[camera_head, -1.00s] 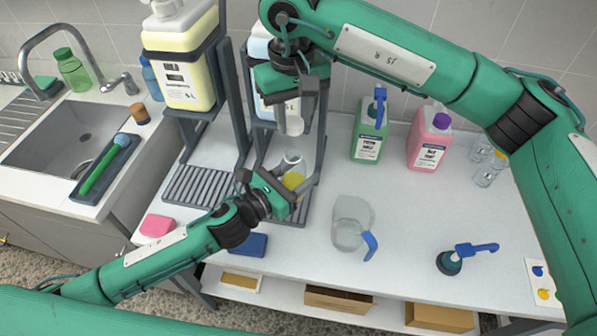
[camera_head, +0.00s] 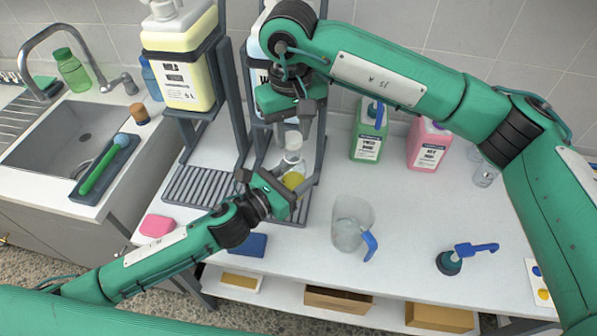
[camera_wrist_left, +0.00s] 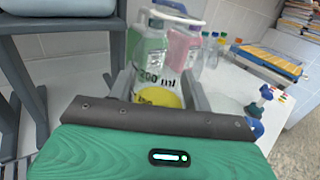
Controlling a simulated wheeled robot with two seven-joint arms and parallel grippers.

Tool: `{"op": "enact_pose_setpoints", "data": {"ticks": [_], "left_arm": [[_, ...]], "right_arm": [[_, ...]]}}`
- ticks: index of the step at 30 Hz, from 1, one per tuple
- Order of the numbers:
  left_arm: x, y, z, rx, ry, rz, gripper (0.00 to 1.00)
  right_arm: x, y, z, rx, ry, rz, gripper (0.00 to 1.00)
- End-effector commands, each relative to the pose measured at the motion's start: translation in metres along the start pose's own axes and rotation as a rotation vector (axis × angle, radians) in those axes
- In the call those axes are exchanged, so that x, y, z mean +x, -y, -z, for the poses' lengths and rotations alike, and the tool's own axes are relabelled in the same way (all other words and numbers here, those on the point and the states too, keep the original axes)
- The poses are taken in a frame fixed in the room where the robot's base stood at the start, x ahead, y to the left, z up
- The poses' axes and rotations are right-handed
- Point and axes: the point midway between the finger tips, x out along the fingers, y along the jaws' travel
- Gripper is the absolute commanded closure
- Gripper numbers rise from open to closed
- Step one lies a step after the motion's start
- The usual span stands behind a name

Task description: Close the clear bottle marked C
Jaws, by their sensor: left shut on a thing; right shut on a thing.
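The clear bottle (camera_head: 292,166) stands upright below the dispenser rack, with yellow at its lower part; I cannot read a letter C on it. My left gripper (camera_head: 290,187) is shut on this bottle from the front. My right gripper (camera_head: 296,122) is above, shut on a white cap (camera_head: 293,140). The cap is right over the bottle's neck; I cannot tell whether they touch.
A rack (camera_head: 245,120) with a yellow jug (camera_head: 180,65) stands behind and left. A clear pitcher (camera_head: 352,222) with a blue handle is to the right. Green (camera_head: 369,140) and pink (camera_head: 428,148) bottles stand at the back.

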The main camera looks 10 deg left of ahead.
Motion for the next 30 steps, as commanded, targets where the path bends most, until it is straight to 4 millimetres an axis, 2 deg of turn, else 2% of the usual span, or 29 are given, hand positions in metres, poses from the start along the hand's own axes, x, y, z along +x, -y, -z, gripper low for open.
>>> {"op": "enact_pose_setpoints", "data": {"ticks": [23,30], "left_arm": [[0.0,0.0,0.0,0.0,0.001,0.0,0.91],[0.0,0.0,0.0,0.0,0.001,0.0,0.91]], "right_arm": [[0.0,0.0,-0.001,0.0,-0.001,0.008,0.92],[0.01,0.0,-0.001,0.0,-0.001,0.007,0.92]]}}
